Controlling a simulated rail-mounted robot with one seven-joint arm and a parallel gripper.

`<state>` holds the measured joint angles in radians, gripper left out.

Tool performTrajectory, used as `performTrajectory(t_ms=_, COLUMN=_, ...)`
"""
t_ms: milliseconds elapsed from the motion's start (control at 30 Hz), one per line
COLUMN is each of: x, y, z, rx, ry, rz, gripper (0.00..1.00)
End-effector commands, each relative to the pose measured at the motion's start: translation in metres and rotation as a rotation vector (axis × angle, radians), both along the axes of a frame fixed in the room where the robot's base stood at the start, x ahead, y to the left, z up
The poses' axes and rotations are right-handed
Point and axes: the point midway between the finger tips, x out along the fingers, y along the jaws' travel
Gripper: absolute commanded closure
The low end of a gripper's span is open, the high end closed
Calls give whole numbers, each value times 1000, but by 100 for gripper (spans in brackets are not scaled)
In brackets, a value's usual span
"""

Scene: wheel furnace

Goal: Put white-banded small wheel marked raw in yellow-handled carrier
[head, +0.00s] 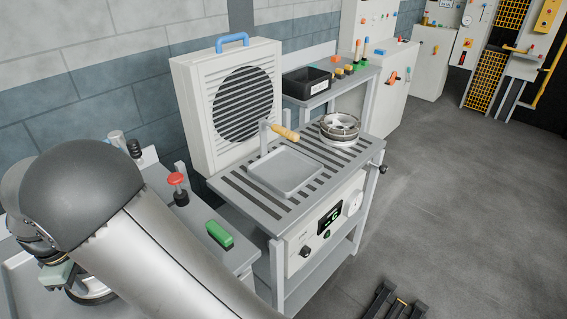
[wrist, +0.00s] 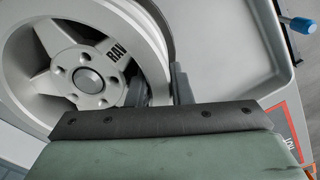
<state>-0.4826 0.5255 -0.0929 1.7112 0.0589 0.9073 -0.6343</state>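The yellow-handled carrier is a shallow grey tray (head: 285,172) on the slatted bench, with its yellow handle (head: 285,132) on an upright at the back. The tray looks empty. A silver spoked wheel marked RAW (wrist: 88,75) fills the upper left of the wrist view. My gripper (wrist: 158,88) is at this wheel, one finger inside the rim and one outside, with the rim wall between them. I cannot tell whether they grip it. In the head view my gripper (head: 58,275) is low at the left, and the wheel below it is mostly hidden.
Another silver wheel (head: 340,127) lies on the slatted bench right of the tray. A louvred fan box (head: 232,100) stands behind. A red mushroom button (head: 177,180) and a green block (head: 219,234) are on the surface left of the bench. A black bin (head: 306,83) stands beyond.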

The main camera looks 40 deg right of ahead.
Motion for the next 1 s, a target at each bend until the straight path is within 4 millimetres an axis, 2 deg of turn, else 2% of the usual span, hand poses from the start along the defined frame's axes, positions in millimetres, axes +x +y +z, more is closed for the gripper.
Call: performTrajectory(t_ms=1000, x=1, y=0, z=44, rx=1, ry=-3, rz=0, gripper=100)
